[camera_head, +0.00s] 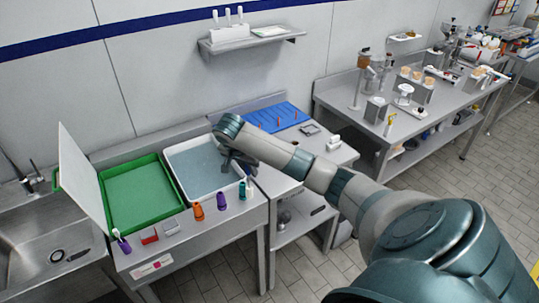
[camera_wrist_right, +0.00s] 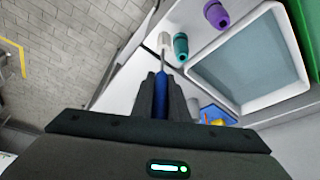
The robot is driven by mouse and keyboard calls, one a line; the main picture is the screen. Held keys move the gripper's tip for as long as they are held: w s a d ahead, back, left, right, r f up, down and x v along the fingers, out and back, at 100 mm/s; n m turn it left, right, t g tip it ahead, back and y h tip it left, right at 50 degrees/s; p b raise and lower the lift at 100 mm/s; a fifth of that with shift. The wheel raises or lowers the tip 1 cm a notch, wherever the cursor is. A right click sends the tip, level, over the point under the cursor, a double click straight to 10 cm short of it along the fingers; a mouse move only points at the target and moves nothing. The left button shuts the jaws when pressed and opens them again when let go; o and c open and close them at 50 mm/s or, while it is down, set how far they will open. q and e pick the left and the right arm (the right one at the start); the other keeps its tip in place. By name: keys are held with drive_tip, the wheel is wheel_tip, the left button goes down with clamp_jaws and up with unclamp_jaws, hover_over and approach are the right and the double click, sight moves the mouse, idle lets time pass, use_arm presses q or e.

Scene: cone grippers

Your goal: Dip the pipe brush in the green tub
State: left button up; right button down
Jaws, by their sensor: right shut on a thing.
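The green tub (camera_head: 142,200) sits at the left of the steel bench, beside a white basin (camera_head: 178,190) of grey-blue liquid. My right gripper (camera_head: 236,165) is over the right edge of the white basin, to the right of the green tub. In the right wrist view, the gripper (camera_wrist_right: 163,88) is shut on the blue handle (camera_wrist_right: 160,97) of a slim tool with a thin rod, which looks like the pipe brush. Its far end lies near a pale object (camera_wrist_right: 164,40), and I cannot tell whether they touch. The green tub's edge also shows in the wrist view (camera_wrist_right: 309,30). My left gripper is not in view.
Orange (camera_head: 198,211), purple (camera_head: 221,201) and teal (camera_head: 242,191) cone-shaped pieces stand along the bench front. A white upright panel (camera_head: 80,178) borders the green tub on the left. A red block (camera_head: 149,236) lies before the tub. A blue mat (camera_head: 270,117) lies behind, right.

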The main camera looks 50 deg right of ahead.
drive_tip(key=w+a+r+n+t+y, duration=0.1)
drive_tip(key=a+r+n, duration=0.4)
drive_tip(key=a, duration=0.4)
drive_tip(key=w+a+r+n+t+y, duration=0.1)
drive_tip(key=w+a+r+n, duration=0.1)
drive_tip(key=a+r, duration=0.6)
drive_tip(key=s+a+r+n+t+y, duration=0.1)
drive_tip(key=s+a+r+n, duration=0.3)
drive_tip(key=a, duration=0.4)
drive_tip(key=s+a+n+y, duration=0.1)
drive_tip(key=s+a+n, duration=0.25)
drive_tip(key=s, duration=0.35)
wheel_tip(320, 180, down, 16)
drive_tip(key=b, duration=1.5)
drive_tip(key=shift+w+a+b, duration=0.3)
drive_tip(key=shift+b, duration=0.05)
